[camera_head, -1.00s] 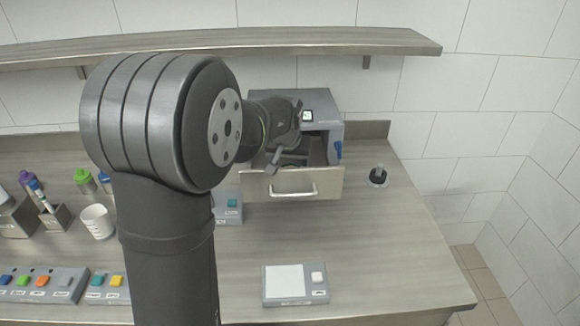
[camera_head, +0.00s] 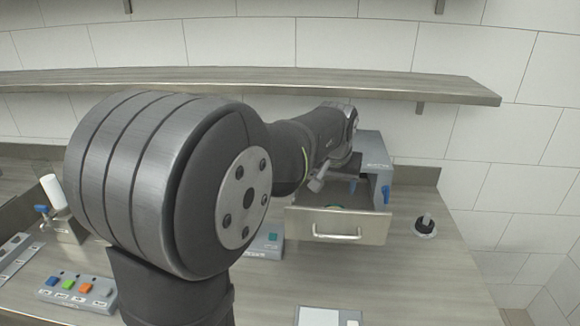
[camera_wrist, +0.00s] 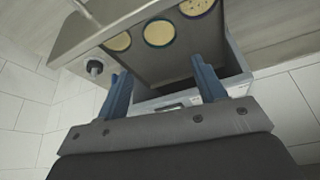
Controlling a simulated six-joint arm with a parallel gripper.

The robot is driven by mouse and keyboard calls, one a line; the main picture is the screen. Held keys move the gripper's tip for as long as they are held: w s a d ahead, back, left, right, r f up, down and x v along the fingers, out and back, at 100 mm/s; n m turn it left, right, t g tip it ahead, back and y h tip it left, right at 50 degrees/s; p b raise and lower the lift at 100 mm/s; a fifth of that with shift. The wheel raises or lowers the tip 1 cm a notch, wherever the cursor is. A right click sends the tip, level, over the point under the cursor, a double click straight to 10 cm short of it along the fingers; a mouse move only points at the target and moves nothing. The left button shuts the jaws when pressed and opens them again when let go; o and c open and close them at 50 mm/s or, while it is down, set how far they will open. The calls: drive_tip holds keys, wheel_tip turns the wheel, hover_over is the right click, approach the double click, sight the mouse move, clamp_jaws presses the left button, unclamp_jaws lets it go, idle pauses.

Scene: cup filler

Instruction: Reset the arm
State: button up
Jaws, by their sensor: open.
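My gripper (camera_wrist: 163,88) is open in the wrist view, with its two blue-grey fingers apart and nothing between them. In the head view my wrist hangs above and in front of the grey machine (camera_head: 372,152), and the fingers are mostly hidden there. The machine's drawer (camera_head: 338,225) is pulled out below my wrist. In the wrist view several round yellowish pieces (camera_wrist: 158,32) show in the drawer. A bit of green shows inside the drawer in the head view.
A long shelf (camera_head: 300,78) runs along the wall above. A button panel (camera_head: 78,291) and a white bottle (camera_head: 53,191) are at left. A pad with a white top (camera_head: 318,316) is at the front.

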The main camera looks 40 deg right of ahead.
sight(335, 205)
drive_tip(key=x, duration=1.2)
drive_tip(key=shift+s+a, duration=0.1)
drive_tip(key=shift+r, duration=1.7)
